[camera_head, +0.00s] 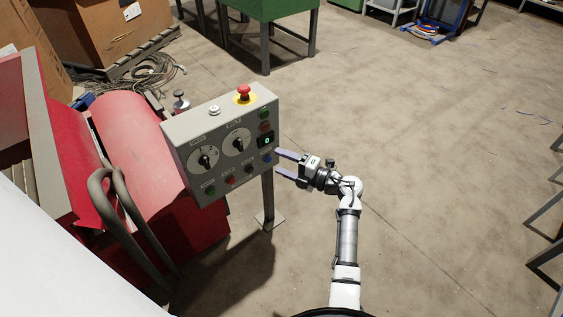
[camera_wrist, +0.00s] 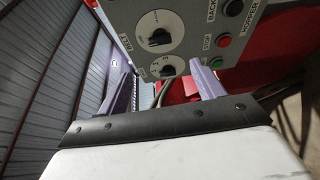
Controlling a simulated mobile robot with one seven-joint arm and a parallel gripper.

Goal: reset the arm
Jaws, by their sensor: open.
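My gripper (camera_head: 287,167) is open and empty, with its two purple-grey fingers apart and pointing left at the right side of the grey control box (camera_head: 215,120). In the wrist view the fingertips (camera_wrist: 160,85) stand apart in front of the control panel (camera_wrist: 205,22), which has two dials and several coloured buttons. I cannot tell whether a finger touches the box. My arm (camera_head: 347,235) reaches up from the bottom of the head view and bends left at the wrist.
The box stands on a post beside a red machine (camera_head: 125,150) with a grey bent rail (camera_head: 125,215). A red emergency button (camera_head: 244,91) sits on its top. A green bin (camera_head: 268,12) stands behind. Bare floor (camera_head: 430,130) is free to the right; metal legs (camera_head: 545,240) stand at the right edge.

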